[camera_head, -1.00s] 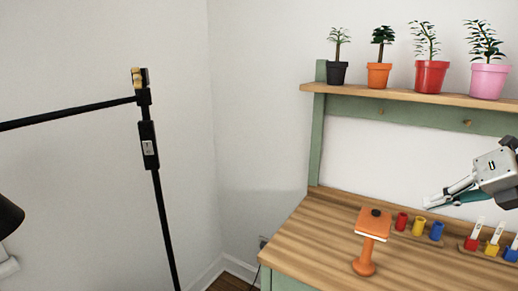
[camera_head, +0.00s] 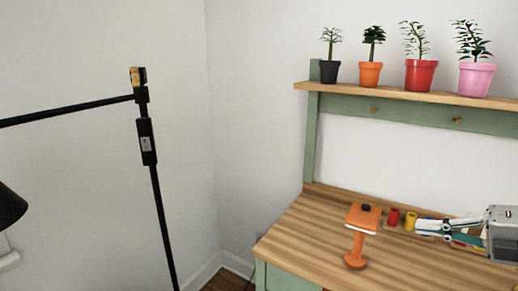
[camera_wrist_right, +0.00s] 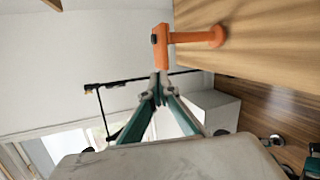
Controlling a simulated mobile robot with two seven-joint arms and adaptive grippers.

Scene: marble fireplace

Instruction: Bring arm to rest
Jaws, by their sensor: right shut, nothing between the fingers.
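My right gripper (camera_head: 420,227) comes in from the right edge in the head view, low over the back right of the wooden workbench (camera_head: 310,230). Its fingers point left, and it covers part of the row of small coloured cups. In the right wrist view the two fingertips (camera_wrist_right: 158,80) meet, shut with nothing between them. An orange stand (camera_head: 355,250) with a flat top is upright on the bench, left of the gripper and apart from it. It also shows in the right wrist view (camera_wrist_right: 190,38). My left gripper is not in view.
A red cup (camera_head: 394,217) and a yellow cup (camera_head: 409,222) stand beside the gripper. Several potted plants line the shelf (camera_head: 400,98) above. A black lamp stand (camera_head: 160,210) is at the left. The bench's front left is clear.

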